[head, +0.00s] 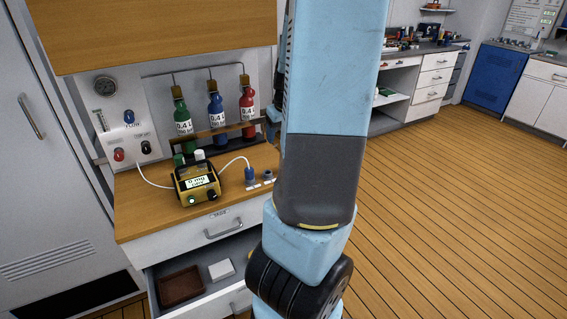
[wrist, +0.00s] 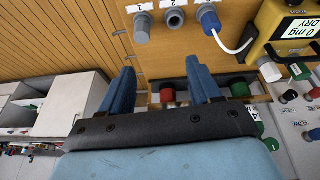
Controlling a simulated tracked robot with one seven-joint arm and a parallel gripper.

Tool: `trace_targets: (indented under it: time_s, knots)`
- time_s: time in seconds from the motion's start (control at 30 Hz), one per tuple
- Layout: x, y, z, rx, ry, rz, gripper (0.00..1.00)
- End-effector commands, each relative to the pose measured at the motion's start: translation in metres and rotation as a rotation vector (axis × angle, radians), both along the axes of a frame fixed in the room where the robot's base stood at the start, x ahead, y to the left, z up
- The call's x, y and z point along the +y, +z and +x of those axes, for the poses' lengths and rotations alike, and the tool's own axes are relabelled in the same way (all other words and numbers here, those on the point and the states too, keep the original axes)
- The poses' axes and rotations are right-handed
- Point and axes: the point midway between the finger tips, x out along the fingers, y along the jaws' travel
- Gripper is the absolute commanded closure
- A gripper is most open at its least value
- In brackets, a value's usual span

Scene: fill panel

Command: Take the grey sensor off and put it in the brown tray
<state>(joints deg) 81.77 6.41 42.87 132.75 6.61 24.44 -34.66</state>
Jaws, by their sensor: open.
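Two grey round fittings stand side by side at the wooden counter's edge in the wrist view, one by label 1 (wrist: 142,28) and one by label 2 (wrist: 174,38). In the head view one grey fitting (head: 268,176) shows beside my arm. The brown tray (head: 180,287) lies in the open drawer (head: 212,287), with nothing visible in it. My gripper (wrist: 161,63) is open and empty. In the wrist view its fingers point toward the fittings, apart from them. In the head view my arm hides most of it.
A blue fitting (wrist: 210,22) with a white cable stands beside the grey ones. The cable runs to a yellow meter (head: 197,185). A white box (head: 221,269) lies beside the tray. Green (head: 182,122), blue (head: 215,112) and red (head: 247,104) bottles stand behind, under an overhanging wooden cabinet (head: 150,30).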

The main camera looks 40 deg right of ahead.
Motion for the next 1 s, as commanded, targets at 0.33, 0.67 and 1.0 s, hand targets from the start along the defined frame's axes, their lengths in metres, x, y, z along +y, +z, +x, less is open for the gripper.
trace_targets:
  time_s: [0.33, 0.67, 1.0]
  knots:
    - [-0.045, -0.017, -0.011, -0.059, -0.038, 0.030, 0.37]
    - [-0.048, -0.039, -0.003, -0.062, -0.037, 0.033, 0.37]
    - [-0.051, -0.071, 0.010, -0.062, -0.037, 0.032, 0.37]
